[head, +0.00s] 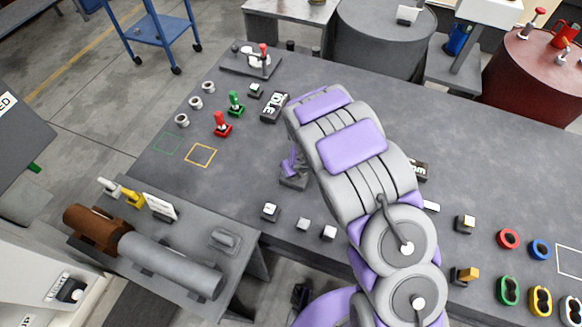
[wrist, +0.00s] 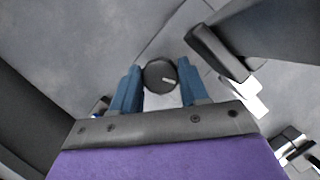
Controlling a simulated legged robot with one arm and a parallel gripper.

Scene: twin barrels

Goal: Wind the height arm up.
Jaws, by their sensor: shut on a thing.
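In the wrist view, my gripper (wrist: 158,68) has its blue fingers on either side of a round dark knob (wrist: 160,78) with a pale mark on top, and is shut on it. I cannot tell from this view whether the knob belongs to the height arm. In the head view, my grey and purple arm reaches over the bench and hides much of the gripper's surroundings. A small purple and grey part shows at the arm's left, and the knob cannot be made out there. A dark bar (wrist: 218,52) lies right of the fingers in the wrist view.
The grey bench (head: 470,150) holds a red lever (head: 221,125), a green lever (head: 235,103) and several small blocks and rings. A side table with a grey cylinder (head: 175,264) stands at lower left. Grey (head: 380,40) and red (head: 530,80) barrels stand behind.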

